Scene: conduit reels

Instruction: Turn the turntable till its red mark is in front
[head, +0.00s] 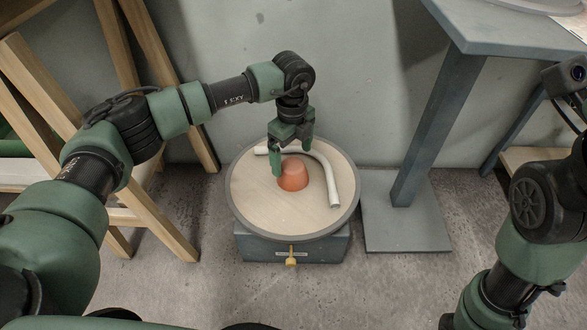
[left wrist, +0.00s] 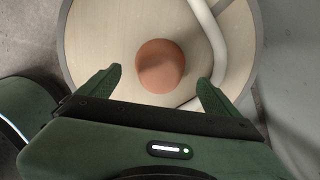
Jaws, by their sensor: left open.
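The turntable (head: 255,205) is a round pale wood disc with a grey rim, on a grey box base (head: 320,248). A yellow pointer (head: 291,257) is on the base's front. A tapered orange-red knob (head: 293,178) stands near the disc's middle. It also shows in the left wrist view (left wrist: 160,67). A curved white conduit piece (head: 331,182) lies on the disc, behind and right of the knob. I see no separate red mark on the visible disc or rim. My left gripper (head: 291,160) is open, pointing down over the knob, with a finger to either side. Contact cannot be told.
A wooden trestle (head: 155,205) stands left of the turntable. A grey stand (head: 425,130) with a flat foot (head: 405,235) is close on the right. A wall (head: 350,60) is behind. The floor (head: 270,295) in front is clear.

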